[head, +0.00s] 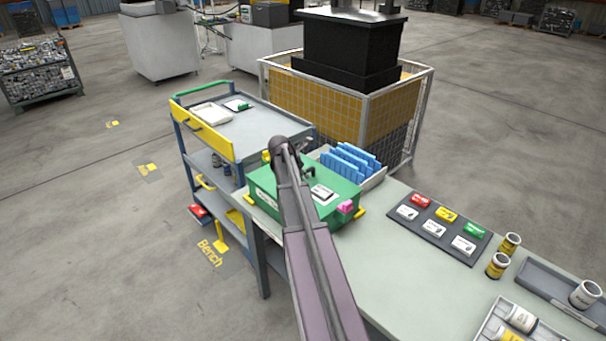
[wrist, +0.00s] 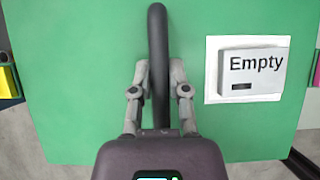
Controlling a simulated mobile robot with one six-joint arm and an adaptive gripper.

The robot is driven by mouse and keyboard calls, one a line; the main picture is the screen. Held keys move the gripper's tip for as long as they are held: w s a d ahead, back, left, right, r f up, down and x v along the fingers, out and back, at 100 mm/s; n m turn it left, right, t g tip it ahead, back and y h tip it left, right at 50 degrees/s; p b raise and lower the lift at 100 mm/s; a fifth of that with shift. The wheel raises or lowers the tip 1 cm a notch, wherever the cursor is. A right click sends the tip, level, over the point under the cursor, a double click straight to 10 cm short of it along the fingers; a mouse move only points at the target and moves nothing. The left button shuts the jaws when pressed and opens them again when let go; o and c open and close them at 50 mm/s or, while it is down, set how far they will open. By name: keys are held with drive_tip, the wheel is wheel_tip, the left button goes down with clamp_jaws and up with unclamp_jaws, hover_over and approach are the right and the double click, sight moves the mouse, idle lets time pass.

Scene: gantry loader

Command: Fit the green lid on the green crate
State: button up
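The green lid (wrist: 80,90) fills most of the wrist view, with an upright black bar handle (wrist: 158,30) at its middle. My gripper (wrist: 159,75) has one finger against each side of the handle, with no clear gap, and looks shut on it. In the head view the green lid (head: 331,180) lies over the green crate (head: 283,211) on the bench. My arm hides part of both. I cannot tell whether the lid is fully seated. A white block marked "Empty" (wrist: 253,75) lies on the lid, right of the handle.
A pink item (head: 346,207) is at the crate's right front corner, near a yellow latch (head: 360,213). A rack of blue plates (head: 350,161) stands close behind. A dark tray of cards (head: 438,228) lies to the right. A trolley (head: 268,124) stands at the left.

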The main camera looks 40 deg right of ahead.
drive_tip(key=o, duration=0.4)
drive_tip(key=shift+o, duration=0.2)
drive_tip(key=shift+r, duration=0.15)
